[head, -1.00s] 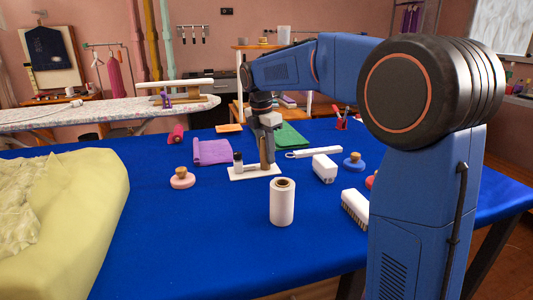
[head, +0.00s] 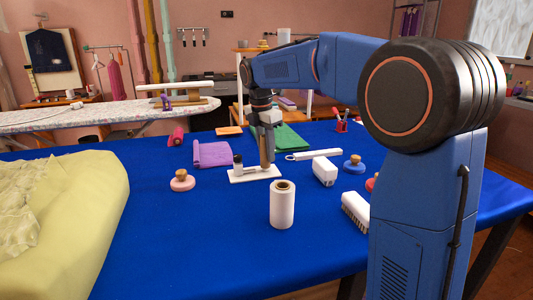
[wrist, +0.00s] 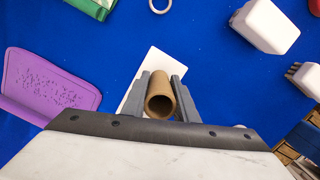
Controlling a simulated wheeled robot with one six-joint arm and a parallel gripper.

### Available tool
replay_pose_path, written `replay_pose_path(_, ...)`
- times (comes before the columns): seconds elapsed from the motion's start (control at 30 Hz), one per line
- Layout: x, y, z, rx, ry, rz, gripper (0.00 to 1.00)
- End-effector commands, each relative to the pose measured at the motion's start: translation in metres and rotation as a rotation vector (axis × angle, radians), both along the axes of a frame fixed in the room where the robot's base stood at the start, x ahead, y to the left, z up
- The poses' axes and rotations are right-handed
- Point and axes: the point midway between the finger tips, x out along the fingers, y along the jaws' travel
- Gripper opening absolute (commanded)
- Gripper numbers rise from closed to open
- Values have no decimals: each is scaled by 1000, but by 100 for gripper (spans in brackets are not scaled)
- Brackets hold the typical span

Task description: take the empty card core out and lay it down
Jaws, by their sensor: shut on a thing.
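The card core (head: 264,152) is a brown hollow tube. It stands upright over the right part of a white holder plate (head: 238,178), and I cannot tell if its lower end touches the plate. My gripper (head: 266,150) points down and is shut on the core. In the wrist view my gripper (wrist: 160,77) has one grey finger on each side of the core (wrist: 158,106), whose open end faces the camera. The white plate (wrist: 148,62) shows beneath. A full white roll (head: 282,207) with a brown core stands upright nearer on the blue table.
A small dark-topped bottle (head: 238,163) is at the plate's left. Around it are a purple mat (head: 212,154), a pink knobbed disc (head: 182,182), a white block (head: 324,170) and a white brush (head: 355,210). Blue cloth (head: 190,230) left of the roll is clear.

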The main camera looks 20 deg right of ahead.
Motion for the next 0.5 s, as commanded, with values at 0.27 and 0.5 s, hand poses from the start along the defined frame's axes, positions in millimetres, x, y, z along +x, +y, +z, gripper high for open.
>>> replay_pose_path(0.27, 0, 0, 7, 0, -1, 0, 0)
replay_pose_path(0.5, 0, 0, 12, 0, -1, 0, 0)
